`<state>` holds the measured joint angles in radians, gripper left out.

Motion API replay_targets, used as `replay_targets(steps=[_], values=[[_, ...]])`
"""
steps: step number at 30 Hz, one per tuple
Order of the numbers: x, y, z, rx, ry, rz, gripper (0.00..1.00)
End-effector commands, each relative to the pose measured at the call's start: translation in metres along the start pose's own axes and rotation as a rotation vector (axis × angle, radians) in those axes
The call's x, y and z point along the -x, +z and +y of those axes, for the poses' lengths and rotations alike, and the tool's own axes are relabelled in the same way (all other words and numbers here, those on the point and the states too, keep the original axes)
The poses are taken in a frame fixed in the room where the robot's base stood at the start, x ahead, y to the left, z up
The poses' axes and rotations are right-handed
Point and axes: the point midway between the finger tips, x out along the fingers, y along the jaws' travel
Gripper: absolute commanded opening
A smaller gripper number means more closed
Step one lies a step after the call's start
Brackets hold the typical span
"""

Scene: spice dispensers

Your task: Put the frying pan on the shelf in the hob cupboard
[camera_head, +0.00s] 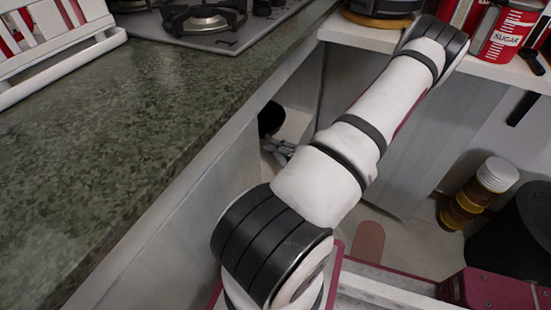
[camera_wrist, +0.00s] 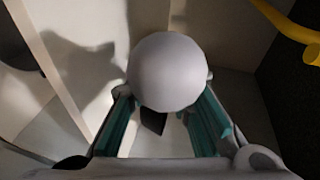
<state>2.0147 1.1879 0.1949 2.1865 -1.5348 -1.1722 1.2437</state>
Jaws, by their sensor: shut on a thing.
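My gripper (camera_head: 279,148) is low beside the counter front, at the opening of the cupboard (camera_head: 297,128) below the hob, and partly hidden by my arm. In the wrist view its two teal-lined fingers (camera_wrist: 165,118) are shut on a pale, smooth round thing (camera_wrist: 167,70). I cannot tell whether this is a knob or part of something else. A dark rounded thing (camera_head: 271,118) shows in the opening just above my gripper. It may be the frying pan, but too little of it shows to tell. Pale panels (camera_wrist: 100,20) surround the gripper, with its shadow on them.
The green stone counter (camera_head: 120,130) fills the left, with the hob (camera_head: 210,20) at its back. A pale shelf (camera_head: 390,42) holds red tins (camera_head: 507,35). A yellow bar (camera_wrist: 285,28) and dark surface lie at the wrist view's right.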

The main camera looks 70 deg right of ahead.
Motion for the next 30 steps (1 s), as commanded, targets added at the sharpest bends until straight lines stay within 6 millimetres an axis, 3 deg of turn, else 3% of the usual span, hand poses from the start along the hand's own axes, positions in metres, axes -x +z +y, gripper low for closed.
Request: replay_targets(steps=[6,19,20,22,30], values=[[-0.008,0.003,0.031,0.001,-0.004,0.000,0.00],[-0.009,0.003,0.036,0.003,-0.003,0.000,0.00],[-0.008,0.003,0.036,0.001,0.000,0.000,0.27],[-0.008,0.003,0.036,0.001,0.000,0.000,0.40],[-0.008,0.003,0.036,0.001,0.000,0.000,0.40]])
